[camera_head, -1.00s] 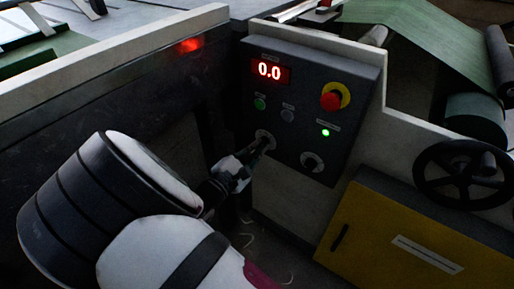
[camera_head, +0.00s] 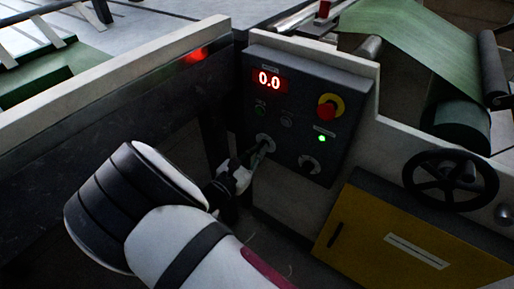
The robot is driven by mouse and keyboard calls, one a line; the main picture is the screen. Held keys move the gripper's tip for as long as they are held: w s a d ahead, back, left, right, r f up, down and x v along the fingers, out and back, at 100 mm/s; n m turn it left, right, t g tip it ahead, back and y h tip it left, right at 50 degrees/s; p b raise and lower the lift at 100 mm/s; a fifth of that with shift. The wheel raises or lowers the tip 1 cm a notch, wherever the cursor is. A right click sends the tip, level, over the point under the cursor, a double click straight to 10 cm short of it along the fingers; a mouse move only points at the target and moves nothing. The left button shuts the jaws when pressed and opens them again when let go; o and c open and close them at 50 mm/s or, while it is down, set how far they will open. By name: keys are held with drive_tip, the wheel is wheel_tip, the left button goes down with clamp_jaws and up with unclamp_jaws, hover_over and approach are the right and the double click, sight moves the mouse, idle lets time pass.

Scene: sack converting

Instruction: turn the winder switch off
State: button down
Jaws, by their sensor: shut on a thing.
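A dark control panel (camera_head: 343,110) stands in the middle of the view. It has two rotary switches in its lower part: a left switch (camera_head: 264,138) and a right switch (camera_head: 309,164). Their labels are too small to read, so I cannot tell by name which is the winder switch. My gripper (camera_head: 262,148) is at the left switch, its fingers shut on the knob. The fingers hide most of the knob, so its pointing direction cannot be told. The right switch is clear of the gripper.
The panel also carries a red 0.0 display (camera_head: 269,81), a red stop button on yellow (camera_head: 328,107), a lit green lamp (camera_head: 321,138) and a dim green button (camera_head: 260,109). A yellow cabinet (camera_head: 375,235) and black handwheel (camera_head: 450,181) stand right. A pale-topped rail (camera_head: 120,70) runs left.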

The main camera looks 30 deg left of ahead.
drive_tip(key=shift+s+n+p, duration=0.1)
drive_tip(key=shift+n+p, duration=0.35)
drive_tip(key=shift+n, duration=0.65)
drive_tip(key=shift+f, duration=0.1)
drive_tip(key=c, duration=1.7)
unclamp_jaws()
drive_tip(key=s, duration=0.7)
drive_tip(key=shift+s+a, duration=0.25)
drive_tip(key=shift+a, duration=0.05)
